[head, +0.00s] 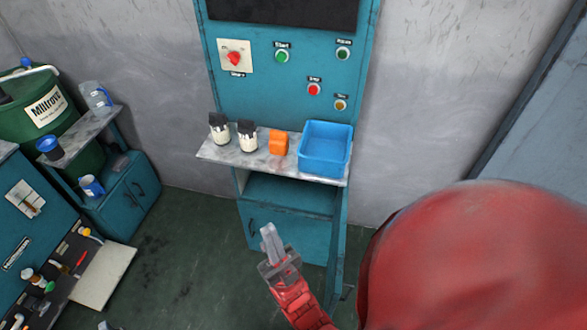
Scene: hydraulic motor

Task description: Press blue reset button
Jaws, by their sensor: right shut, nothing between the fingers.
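A teal control panel (261,100) stands against the wall. It carries a red knob (234,58) on a pale plate, a green button (282,56), a red button (314,90), a dark green button (343,54) at the upper right and a small amber button (340,104). Their labels are too small to read surely. I see no button that is clearly blue. My right gripper (268,238) is shut and empty, in front of the lower cabinet, below the shelf and apart from the panel. My left gripper is not in view.
A shelf (221,153) under the panel holds two black-and-white items (247,137), an orange item (279,142) and a blue bin (325,150). A side stand (128,188) and a green barrel (40,103) are at left. Floor between is clear.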

